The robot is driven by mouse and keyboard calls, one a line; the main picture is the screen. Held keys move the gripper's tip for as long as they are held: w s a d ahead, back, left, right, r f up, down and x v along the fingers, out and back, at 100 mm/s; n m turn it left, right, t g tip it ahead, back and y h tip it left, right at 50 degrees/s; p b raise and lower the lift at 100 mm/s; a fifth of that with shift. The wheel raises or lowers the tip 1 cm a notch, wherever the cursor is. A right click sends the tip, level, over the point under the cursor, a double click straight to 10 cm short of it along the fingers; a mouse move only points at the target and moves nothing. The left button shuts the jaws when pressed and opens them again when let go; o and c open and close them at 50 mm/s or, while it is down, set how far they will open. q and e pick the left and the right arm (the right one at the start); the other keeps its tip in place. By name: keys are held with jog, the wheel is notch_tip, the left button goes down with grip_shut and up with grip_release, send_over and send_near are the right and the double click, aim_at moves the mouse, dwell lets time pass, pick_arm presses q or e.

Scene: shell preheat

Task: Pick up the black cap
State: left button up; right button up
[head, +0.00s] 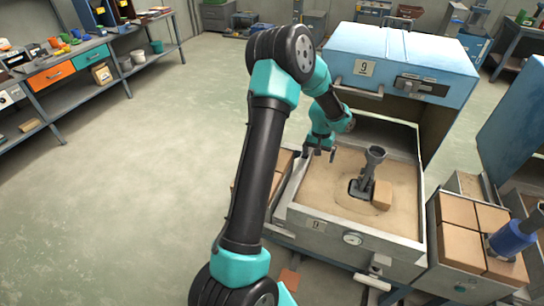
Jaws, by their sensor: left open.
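A grey metal piece with a tall flared neck (372,165) stands in the sand of the box (335,222). A small dark flat part (357,187) lies at its foot on the left; I cannot tell for sure whether this is the black cap. A tan block (382,195) sits against the foot on the right. My left gripper (321,153) is open, pointing down over the back left of the sand, apart from the metal piece. It appears empty. My right gripper does not show.
The blue cabinet numbered 9 (390,68) stands behind the sand box. A workbench (75,65) stands far left. The floor between is clear.

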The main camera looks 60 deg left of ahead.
pick_arm(q)
jog(key=s+a+r+n, duration=0.3)
jog(key=s+a+n, duration=0.1)
jog(key=a, duration=0.5)
jog(key=s+a+r+n+y, duration=0.1)
jog(key=s+a+r+n, duration=0.3)
jog(key=a, duration=0.6)
jog(key=shift+s+r, duration=0.25)
jog(key=shift+s, duration=0.85)
notch_tip(320, 180, down, 12)
jog(key=shift+f, duration=0.2)
jog(key=shift+s+f, duration=0.15)
jog(key=shift+f, duration=2.4)
